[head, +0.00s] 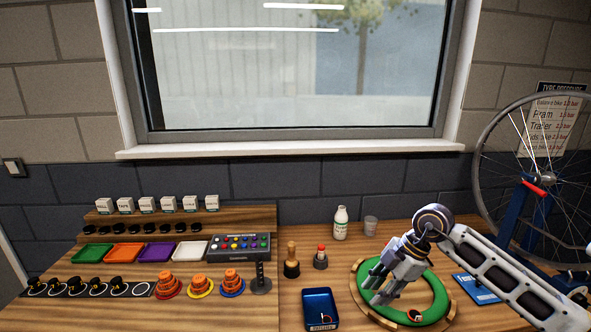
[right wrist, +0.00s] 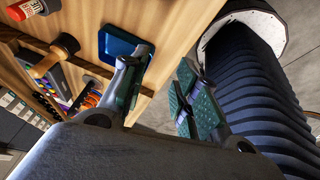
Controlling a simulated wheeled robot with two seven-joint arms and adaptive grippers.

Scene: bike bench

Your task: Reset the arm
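My right arm (head: 510,275) comes in from the lower right over the wooden bench. Its gripper (head: 374,289) points down and to the left above the green ring (head: 438,290), covering part of it. In the right wrist view the two fingers of the right gripper (right wrist: 160,92) stand well apart with nothing between them, so it is open and empty. Whether the fingertips touch the ring cannot be told. My left gripper is not in the head view.
A blue tray (head: 320,308) lies left of the ring. A wooden-handled tool (head: 291,260), a red-capped item (head: 321,257), a white bottle (head: 340,223) and a cup (head: 370,225) stand behind. A bike wheel (head: 545,175) is at right. Coloured trays and orange cone stacks (head: 167,284) fill the left.

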